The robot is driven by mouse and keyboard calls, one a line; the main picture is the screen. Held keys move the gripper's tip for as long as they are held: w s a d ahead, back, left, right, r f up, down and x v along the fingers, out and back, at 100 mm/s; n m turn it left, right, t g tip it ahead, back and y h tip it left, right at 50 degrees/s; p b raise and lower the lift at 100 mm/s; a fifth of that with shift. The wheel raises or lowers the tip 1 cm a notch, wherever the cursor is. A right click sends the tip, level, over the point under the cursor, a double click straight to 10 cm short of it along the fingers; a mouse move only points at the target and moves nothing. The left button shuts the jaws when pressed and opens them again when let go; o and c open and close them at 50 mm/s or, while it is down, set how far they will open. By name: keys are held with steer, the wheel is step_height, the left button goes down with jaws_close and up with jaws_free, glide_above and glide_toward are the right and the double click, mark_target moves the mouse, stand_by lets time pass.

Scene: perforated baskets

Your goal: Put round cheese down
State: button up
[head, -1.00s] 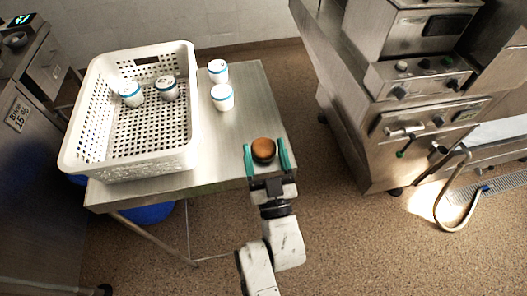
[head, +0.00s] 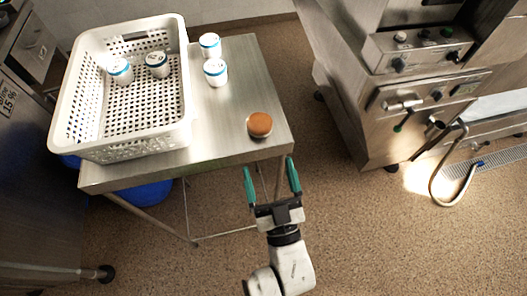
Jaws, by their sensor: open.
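The round cheese (head: 260,124), an orange-brown disc with a pale side, rests on the steel table (head: 225,120) near its front right corner. My gripper (head: 271,173) is open and empty, its two green fingers pointing toward the table. It is just in front of the table's front edge, apart from the cheese. The cheese is fully in view.
A white perforated basket (head: 185,100) stands on the left of the table with white, blue-banded cups (head: 120,71) in it. Two similar cups (head: 215,72) stand on the table beside it. A steel machine (head: 370,120) stands to the right, across open floor.

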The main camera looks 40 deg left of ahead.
steer(key=shift+v, duration=0.85)
steer(key=shift+r, duration=0.1)
steer(key=w+d+f+m+g+h, duration=0.25)
steer(key=d+f+h, duration=0.3)
steer(key=d, duration=0.45)
steer(key=w+d+f+m+g+h, duration=0.25)
steer(key=d+f+h, duration=0.3)
steer(key=d, duration=0.45)
steer(key=s+d+f+m+g+h, duration=0.1)
steer(key=s+d+m+g+h, duration=0.4)
steer(key=s+d, duration=1.2)
steer(key=d+g+h, duration=0.1)
steer(key=d+g, duration=0.2)
steer(key=shift+s+d+f+m, duration=0.25)
steer(key=shift+d+f+m, duration=0.05)
steer(key=shift+f, duration=0.05)
